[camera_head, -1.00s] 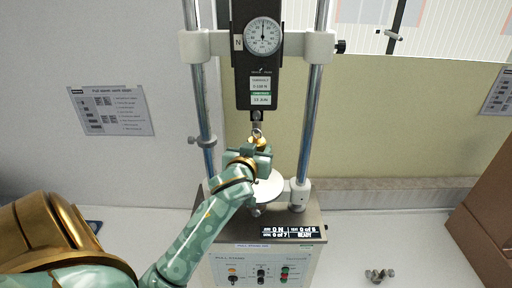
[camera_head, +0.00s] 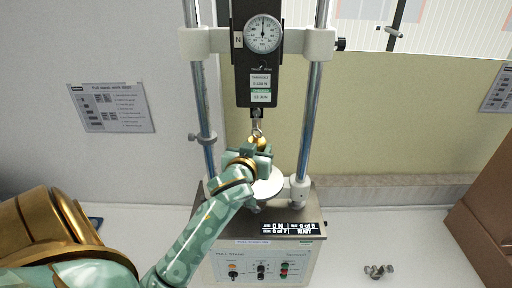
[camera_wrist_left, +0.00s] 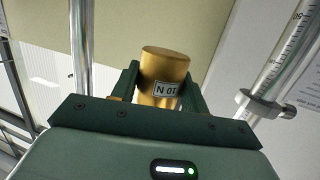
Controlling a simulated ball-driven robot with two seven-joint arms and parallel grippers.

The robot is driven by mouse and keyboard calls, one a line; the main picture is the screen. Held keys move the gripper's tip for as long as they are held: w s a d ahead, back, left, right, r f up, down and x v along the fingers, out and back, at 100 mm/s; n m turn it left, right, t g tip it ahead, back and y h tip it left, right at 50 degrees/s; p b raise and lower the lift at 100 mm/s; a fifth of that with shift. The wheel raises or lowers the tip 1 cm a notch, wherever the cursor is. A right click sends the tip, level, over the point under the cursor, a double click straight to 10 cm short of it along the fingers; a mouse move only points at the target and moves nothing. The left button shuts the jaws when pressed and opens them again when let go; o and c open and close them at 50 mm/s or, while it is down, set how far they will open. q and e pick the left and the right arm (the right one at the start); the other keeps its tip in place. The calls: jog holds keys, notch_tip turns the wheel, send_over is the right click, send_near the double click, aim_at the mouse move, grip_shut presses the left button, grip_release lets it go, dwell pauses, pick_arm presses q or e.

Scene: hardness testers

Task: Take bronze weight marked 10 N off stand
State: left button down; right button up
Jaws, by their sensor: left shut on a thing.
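The bronze weight (camera_wrist_left: 165,64) is a gold cylinder with a white 10 N label that reads upside down in the left wrist view. It sits between the two dark green fingers of my left gripper (camera_head: 259,150), which is shut on it. In the head view a gold bit of the weight (camera_head: 257,140) shows just below the gauge's hook (camera_head: 257,127); the gripper hides the rest. The pull stand (camera_head: 263,265) has a round white plate (camera_head: 269,184) behind and below my gripper. I cannot tell whether the weight touches the hook. My right gripper is not in view.
The dial gauge (camera_head: 262,34) hangs above, between two steel columns (camera_head: 307,130). A small metal part (camera_head: 379,271) lies on the table at the right. A brown box (camera_head: 485,215) stands at the right edge. The table right of the stand is mostly clear.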

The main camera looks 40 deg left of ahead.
pick_arm(q)
jog(key=shift+s+d+r, duration=0.1)
jog(key=shift+s+d, duration=0.35)
jog(key=shift+s, duration=0.1)
dwell(0.5)
jog(key=shift+s+d+p, duration=0.45)
jog(key=shift+s+d, duration=1.4)
jog(key=shift+s, duration=0.3)
